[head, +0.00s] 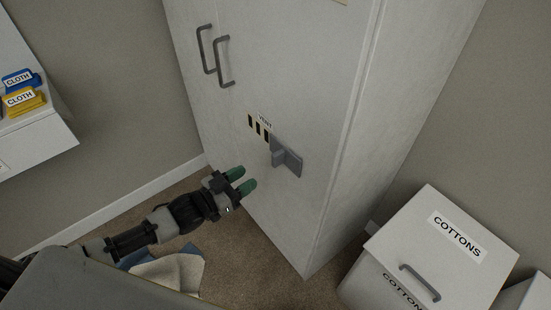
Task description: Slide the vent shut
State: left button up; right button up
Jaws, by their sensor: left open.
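A grey slider plate with a raised tab (287,157) sits to the right of the slots, which are uncovered. My left gripper (245,179) comes in from the lower left with green fingertips. It is open and empty, a little left of and below the slider tab, and appears apart from it. My right gripper is not in view.
Two grey handles (215,57) stick out from the cabinet above the vent. A white COTTONS bin (385,237) stands at the lower right. Cloths (172,274) lie on the brown carpet below my left arm. A white unit with folded cloths (25,102) is at the far left.

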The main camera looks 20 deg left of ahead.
aim_at(273, 161)
pick_arm(q)
jog(key=x, duration=1)
jog(key=shift+w+d+p, duration=0.1)
jog(key=shift+w+p, duration=0.15)
jog(key=shift+p, duration=0.05)
grip_shut()
